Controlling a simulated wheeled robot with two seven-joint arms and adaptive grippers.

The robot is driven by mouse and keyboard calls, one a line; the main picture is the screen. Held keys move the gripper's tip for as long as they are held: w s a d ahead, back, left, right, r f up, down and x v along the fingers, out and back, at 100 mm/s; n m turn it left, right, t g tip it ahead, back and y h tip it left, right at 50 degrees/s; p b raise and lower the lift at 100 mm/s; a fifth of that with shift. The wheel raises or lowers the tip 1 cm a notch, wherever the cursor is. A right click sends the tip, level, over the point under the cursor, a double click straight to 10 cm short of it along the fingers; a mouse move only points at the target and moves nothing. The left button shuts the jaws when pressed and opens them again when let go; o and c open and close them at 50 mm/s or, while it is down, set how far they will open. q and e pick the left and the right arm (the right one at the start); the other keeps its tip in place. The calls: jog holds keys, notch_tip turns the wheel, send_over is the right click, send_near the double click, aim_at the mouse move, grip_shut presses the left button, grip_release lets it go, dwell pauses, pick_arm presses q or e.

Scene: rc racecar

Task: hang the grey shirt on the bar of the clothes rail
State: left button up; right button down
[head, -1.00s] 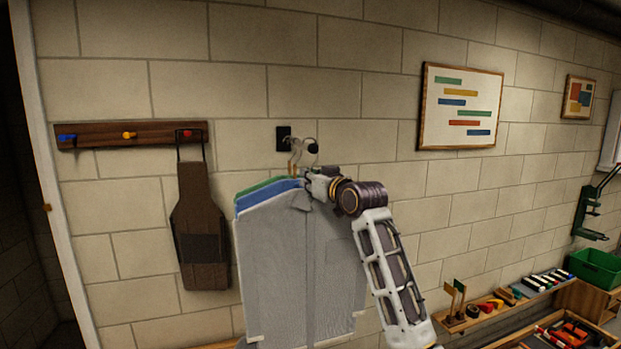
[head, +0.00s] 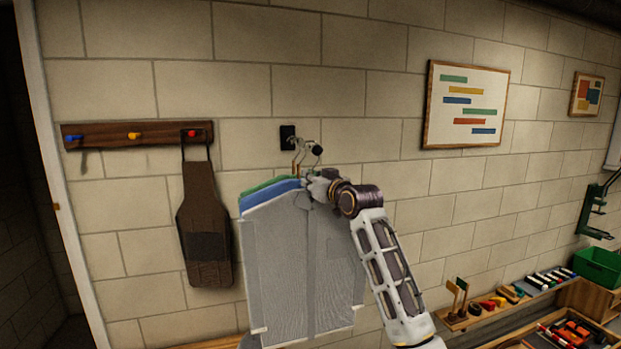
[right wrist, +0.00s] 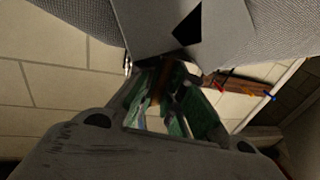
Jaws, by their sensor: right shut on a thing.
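The grey shirt (head: 300,265) hangs slightly tilted from its hanger in the head view, in front of a blue shirt (head: 268,195) and a green shirt (head: 262,187). My right gripper (head: 318,188) is shut on the grey shirt's hanger just above the collar. Thin metal hooks (head: 300,146) rise above it, close to a round black end (head: 318,150) that looks like the rail bar's end. I cannot tell whether the grey shirt's hook touches the bar. The right wrist view shows the gripper (right wrist: 170,82) below grey cloth (right wrist: 95,22). My left gripper is not in view.
A brown apron (head: 205,225) hangs from a wooden peg board (head: 105,134) at left. A black wall plate (head: 287,137) is behind the hooks. A low bench with tools and a green bin (head: 598,266) stands at lower right.

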jog(key=c, duration=1.5)
grip_release()
jog(key=shift+o, duration=0.2)
jog(key=shift+f, duration=0.1)
jog(key=shift+s, duration=0.1)
jog(key=v, duration=1.2)
